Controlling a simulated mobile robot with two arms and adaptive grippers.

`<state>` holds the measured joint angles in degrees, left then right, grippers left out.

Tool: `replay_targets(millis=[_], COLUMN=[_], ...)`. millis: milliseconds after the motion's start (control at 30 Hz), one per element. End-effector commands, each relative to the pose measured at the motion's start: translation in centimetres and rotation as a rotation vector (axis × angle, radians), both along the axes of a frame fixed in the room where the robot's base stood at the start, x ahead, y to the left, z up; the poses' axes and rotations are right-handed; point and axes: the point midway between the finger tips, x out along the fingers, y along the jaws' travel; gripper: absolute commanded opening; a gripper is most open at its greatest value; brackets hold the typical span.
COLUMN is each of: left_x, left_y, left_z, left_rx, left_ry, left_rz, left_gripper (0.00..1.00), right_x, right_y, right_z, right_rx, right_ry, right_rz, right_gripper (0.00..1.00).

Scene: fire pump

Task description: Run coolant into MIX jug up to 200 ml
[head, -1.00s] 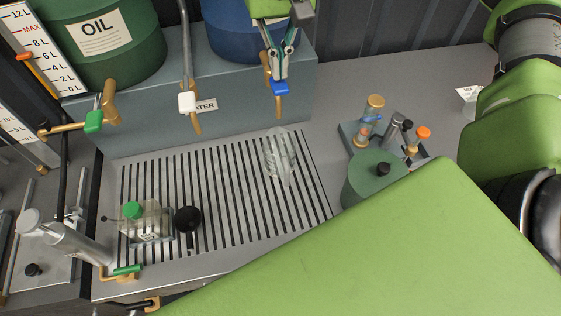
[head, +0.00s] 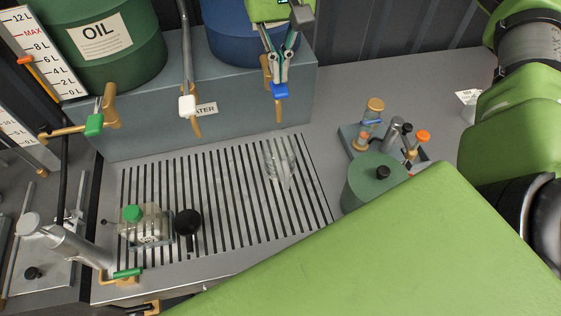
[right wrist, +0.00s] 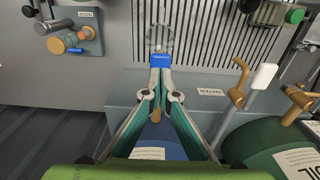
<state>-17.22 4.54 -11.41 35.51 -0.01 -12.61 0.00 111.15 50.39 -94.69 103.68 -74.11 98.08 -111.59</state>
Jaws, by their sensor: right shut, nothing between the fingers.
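A clear jug (head: 279,160) stands on the slatted grate, below the tap of the blue drum. It shows faintly in the right wrist view (right wrist: 160,38). Its markings and any liquid in it cannot be made out. The brass tap has a blue handle (head: 279,91), also seen in the right wrist view (right wrist: 160,60). My right gripper (head: 278,82) is shut and empty, its fingertips at the handle, touching or very near it. No stream shows under the spout. The blue drum (head: 232,35) shows no readable label. My left gripper is not in view.
Left of it are a white-handled tap (head: 187,106) and a green-handled tap (head: 94,124) by the green OIL drum (head: 150,50). A green-capped bottle (head: 145,228) stands at the grate's left. A green canister (head: 372,183) stands right of the grate (head: 220,205).

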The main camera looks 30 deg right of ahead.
Motion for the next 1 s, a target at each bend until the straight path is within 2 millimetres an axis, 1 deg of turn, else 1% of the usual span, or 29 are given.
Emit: replay_targets(millis=[433,1000], left_x=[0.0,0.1], left_y=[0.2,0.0], left_z=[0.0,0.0], left_rx=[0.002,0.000], left_ry=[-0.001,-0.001], left_rz=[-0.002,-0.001], left_gripper=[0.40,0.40], right_x=[0.0,0.0], right_y=[0.0,0.0], right_z=[-0.1,-1.8], right_rx=[0.000,0.001], right_ry=[0.001,0.000], right_rz=[0.000,0.000], right_gripper=[0.00,0.00])
